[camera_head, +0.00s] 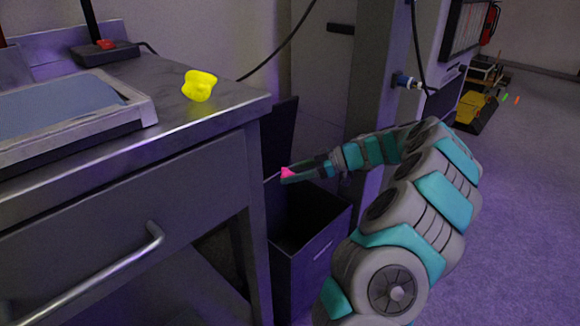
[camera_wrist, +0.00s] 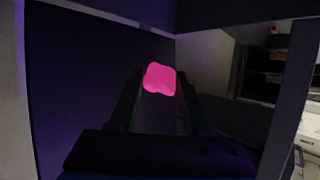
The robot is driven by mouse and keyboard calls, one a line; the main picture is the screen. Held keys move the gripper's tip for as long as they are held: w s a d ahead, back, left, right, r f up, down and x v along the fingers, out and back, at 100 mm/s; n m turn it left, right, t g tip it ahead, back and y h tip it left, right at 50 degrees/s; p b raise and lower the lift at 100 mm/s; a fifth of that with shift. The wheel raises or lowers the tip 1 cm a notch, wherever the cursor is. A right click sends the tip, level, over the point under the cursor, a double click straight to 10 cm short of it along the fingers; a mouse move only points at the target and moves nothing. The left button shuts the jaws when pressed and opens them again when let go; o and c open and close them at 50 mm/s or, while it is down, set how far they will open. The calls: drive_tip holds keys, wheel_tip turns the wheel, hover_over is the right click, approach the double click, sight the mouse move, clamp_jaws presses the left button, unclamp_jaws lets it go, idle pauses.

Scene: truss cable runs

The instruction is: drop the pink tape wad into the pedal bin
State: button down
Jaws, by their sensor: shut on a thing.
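The pink tape wad (camera_head: 287,173) is a small bright lump at the tip of my gripper (camera_head: 290,175). In the wrist view the pink tape wad (camera_wrist: 159,79) sits between the two fingertips of my gripper (camera_wrist: 158,88), which is shut on it. The pedal bin (camera_head: 302,262) is a dark box standing on the floor beside the metal bench, with its lid (camera_head: 280,135) raised at the back. In the head view the gripper and wad are above the bin's opening, near its rear left. The bin's inside is dark and its bottom cannot be made out.
A metal bench (camera_head: 150,140) with a drawer stands left of the bin. A yellow lump (camera_head: 199,85) and a framed flat panel (camera_head: 70,105) lie on its top. A grey column (camera_head: 377,70) rises behind my arm. Open floor (camera_head: 520,200) lies to the right.

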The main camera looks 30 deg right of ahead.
drive_tip(key=shift+f+p, duration=0.65)
drive_tip(key=shift+f, duration=1.25)
drive_tip(key=shift+c, duration=1.4)
unclamp_jaws()
drive_tip(key=shift+r, duration=0.1)
wheel_tip(320, 180, up, 4)
drive_tip(key=shift+f, duration=0.15)
drive_tip(key=s+a+b, duration=0.1)
drive_tip(key=s+a, duration=0.1)
drive_tip(key=s, duration=0.5)
drive_tip(key=s+a+r+b, duration=0.1)
drive_tip(key=s+a, duration=0.1)
drive_tip(key=s, duration=0.6)
drive_tip(key=shift+s+a, duration=0.2)
drive_tip(key=shift+a, duration=0.1)
drive_tip(key=shift+r, duration=0.1)
drive_tip(key=shift+d, duration=0.1)
